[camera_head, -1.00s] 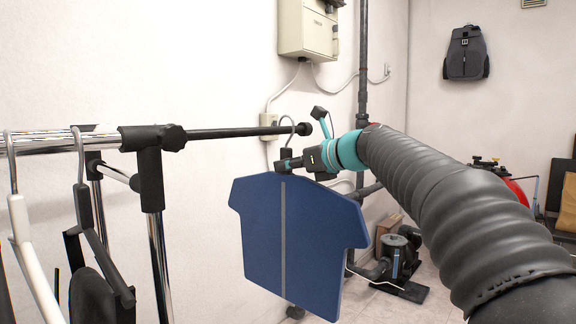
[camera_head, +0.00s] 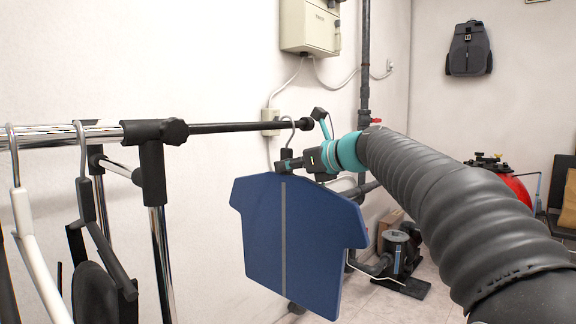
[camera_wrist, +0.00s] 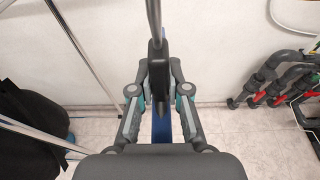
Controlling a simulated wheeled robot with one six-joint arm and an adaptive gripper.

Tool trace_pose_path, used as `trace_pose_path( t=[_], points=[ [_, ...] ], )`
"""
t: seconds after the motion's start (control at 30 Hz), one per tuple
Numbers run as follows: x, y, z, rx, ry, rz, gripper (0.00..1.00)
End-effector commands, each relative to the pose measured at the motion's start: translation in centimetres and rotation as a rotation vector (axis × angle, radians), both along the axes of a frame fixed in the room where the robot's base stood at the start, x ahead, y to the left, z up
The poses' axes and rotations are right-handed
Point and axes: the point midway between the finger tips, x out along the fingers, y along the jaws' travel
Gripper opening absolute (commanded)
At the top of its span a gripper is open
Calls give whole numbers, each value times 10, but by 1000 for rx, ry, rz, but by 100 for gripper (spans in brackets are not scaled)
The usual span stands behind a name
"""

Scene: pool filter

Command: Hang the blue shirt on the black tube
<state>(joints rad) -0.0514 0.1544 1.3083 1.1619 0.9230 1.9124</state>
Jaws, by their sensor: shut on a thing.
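The blue shirt (camera_head: 262,225) is a flat, stiff shape with a grey stripe down its middle, hanging upright below its hanger. My gripper (camera_head: 287,164) is shut on the hanger's dark neck (camera_head: 286,155) just above the shirt; in the wrist view my gripper (camera_wrist: 160,98) closes on the same dark piece. The hanger's hook (camera_head: 289,124) rises by the far end of the black tube (camera_head: 235,128). Whether the hook rests over the tube or only stands beside it, I cannot tell. In the wrist view the shirt (camera_wrist: 162,127) shows only as a blue strip.
A chrome rack (camera_head: 158,240) carries the tube and other hangers (camera_head: 80,170) with dark garments at the left. A wall box (camera_head: 309,27) and vertical pipe (camera_head: 364,70) stand behind. A pump (camera_head: 400,255) is on the floor at the right. The tube between rack and hook is bare.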

Motion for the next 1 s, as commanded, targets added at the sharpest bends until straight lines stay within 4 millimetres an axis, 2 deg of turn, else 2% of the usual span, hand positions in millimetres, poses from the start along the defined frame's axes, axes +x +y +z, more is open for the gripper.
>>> trace_pose_path(
  t=[0.43,0.47,0.57,0.87,1.0],
  points=[
    [-2,-2,-3,1,-1,-1,0],
    [-2,-2,-3,1,-1,-1,18],
    [-1,-2,-3,1,-1,-1,43],
    [-2,-2,-4,1,1,0,45],
    [-6,-9,-2,1,0,-2,45]
  ],
)
